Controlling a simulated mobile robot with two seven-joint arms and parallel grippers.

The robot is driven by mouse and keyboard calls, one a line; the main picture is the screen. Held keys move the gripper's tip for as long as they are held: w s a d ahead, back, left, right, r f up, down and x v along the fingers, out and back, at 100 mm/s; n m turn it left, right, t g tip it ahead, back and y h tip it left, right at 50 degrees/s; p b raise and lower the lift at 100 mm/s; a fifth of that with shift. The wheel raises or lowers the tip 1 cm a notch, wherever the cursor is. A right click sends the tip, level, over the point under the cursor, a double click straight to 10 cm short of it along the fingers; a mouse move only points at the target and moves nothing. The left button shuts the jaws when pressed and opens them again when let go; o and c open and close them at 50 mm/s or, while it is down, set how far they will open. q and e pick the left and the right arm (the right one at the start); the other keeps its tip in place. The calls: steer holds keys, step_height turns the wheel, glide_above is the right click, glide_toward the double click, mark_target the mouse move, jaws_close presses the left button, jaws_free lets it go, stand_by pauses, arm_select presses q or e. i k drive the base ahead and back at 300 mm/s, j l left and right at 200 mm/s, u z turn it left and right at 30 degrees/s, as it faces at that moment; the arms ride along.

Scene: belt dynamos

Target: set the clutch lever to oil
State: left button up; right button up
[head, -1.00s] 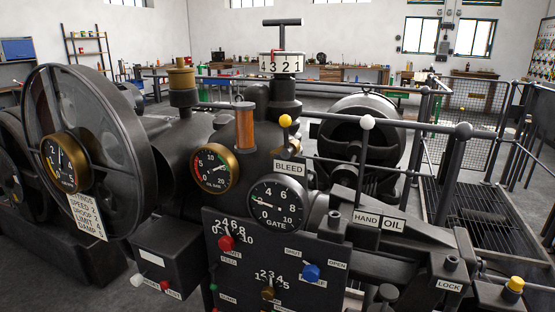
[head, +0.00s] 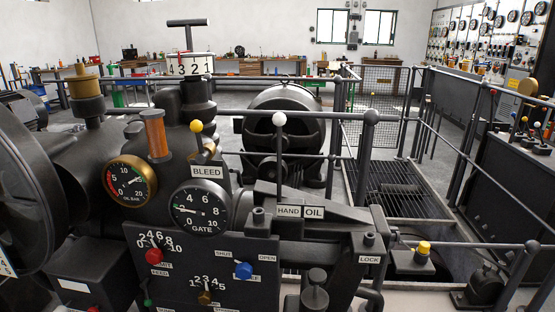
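The lever with a white ball knob (head: 279,119) rises on a thin dark rod behind the HAND plate (head: 289,211) and the OIL plate (head: 313,212). I take it as the clutch lever, though no plate in view reads clutch. Its rod stands about upright in the picture, over the HAND plate and left of OIL. The rod's foot is hidden behind the plates. Neither of my grippers shows in the head view, and nothing of mine touches the lever.
A yellow-knobbed lever (head: 196,126) stands left above the BLEED plate (head: 207,171). The GATE dial (head: 200,208) and a control panel (head: 190,245) are below. A rail post with a ball top (head: 371,117) stands right of the white-knobbed lever. A LOCK plate (head: 370,259) is lower right.

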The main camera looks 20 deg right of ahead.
mark_target(279, 119)
steer(key=j, duration=0.45)
steer(key=k+j+z, duration=0.15)
steer(key=j, duration=0.6)
steer(key=i+j+z, duration=0.1)
steer(key=j, duration=0.3)
steer(key=i+j, duration=0.1)
steer(key=j, duration=0.3)
steer(key=i+j+z, duration=0.1)
steer(key=j, duration=0.3)
steer(key=i+j, duration=0.1)
steer(key=j, duration=0.2)
steer(key=i+j+z, duration=0.1)
steer(key=j, duration=0.15)
steer(key=i+j+z, duration=0.1)
steer(key=j, duration=0.2)
